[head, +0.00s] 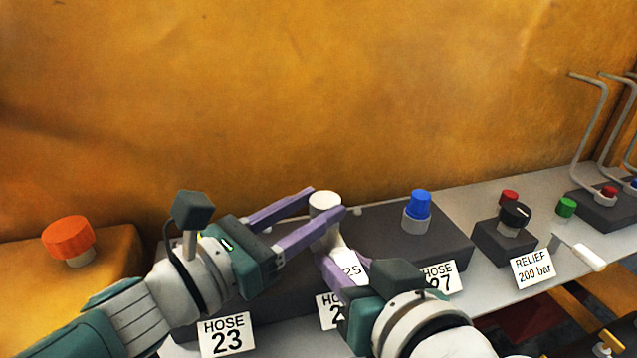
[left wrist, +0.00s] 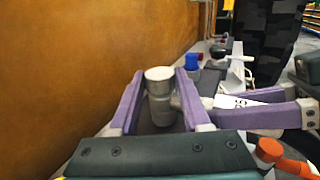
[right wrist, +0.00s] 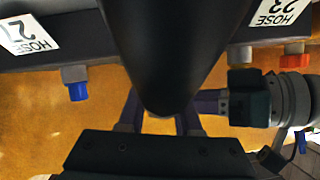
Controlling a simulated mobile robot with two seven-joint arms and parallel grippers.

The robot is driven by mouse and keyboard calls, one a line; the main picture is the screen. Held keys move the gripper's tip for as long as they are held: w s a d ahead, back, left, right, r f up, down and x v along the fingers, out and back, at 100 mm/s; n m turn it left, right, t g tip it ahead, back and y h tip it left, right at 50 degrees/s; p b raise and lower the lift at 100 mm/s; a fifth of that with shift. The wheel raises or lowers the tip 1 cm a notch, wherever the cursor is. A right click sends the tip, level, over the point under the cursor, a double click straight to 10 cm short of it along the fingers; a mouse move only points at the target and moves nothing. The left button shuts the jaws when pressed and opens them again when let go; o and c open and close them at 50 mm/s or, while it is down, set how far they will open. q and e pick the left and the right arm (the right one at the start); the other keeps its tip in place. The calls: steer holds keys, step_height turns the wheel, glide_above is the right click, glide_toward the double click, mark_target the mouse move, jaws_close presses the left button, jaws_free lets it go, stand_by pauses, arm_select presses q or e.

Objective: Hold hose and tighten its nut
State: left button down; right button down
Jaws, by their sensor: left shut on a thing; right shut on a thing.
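A pale cylindrical nut (head: 325,203) stands upright at the middle port of a dark block. In the left wrist view the nut (left wrist: 159,78) is between the two purple fingers of my left gripper (left wrist: 155,98), which is shut on it. A pale hose end marked 25 (head: 350,265) slants from just below it towards my right gripper (head: 338,250), which is shut on the hose end. In the right wrist view the thick black hose (right wrist: 165,50) covers much of the picture and hides the grip. Exact finger contact is partly hidden.
A blue cap (head: 420,204) sits on the port to the right, and an orange cap (head: 68,238) is at far left. Signs HOSE 23 (head: 227,337) and HOSE 27 (head: 440,279) hang in front. A black knob (head: 515,215) and bent levers stand further right. An orange wall rises behind.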

arm_select(q)
steer(key=shift+w+a+m+g+h, duration=0.1)
steer(key=shift+m+g+h, duration=0.3)
steer(key=shift+g+h, duration=0.1)
steer(key=c, duration=0.6)
jaws_free()
steer(key=shift+c, duration=0.2)
steer(key=v, duration=1.2)
steer(key=shift+o, duration=0.4)
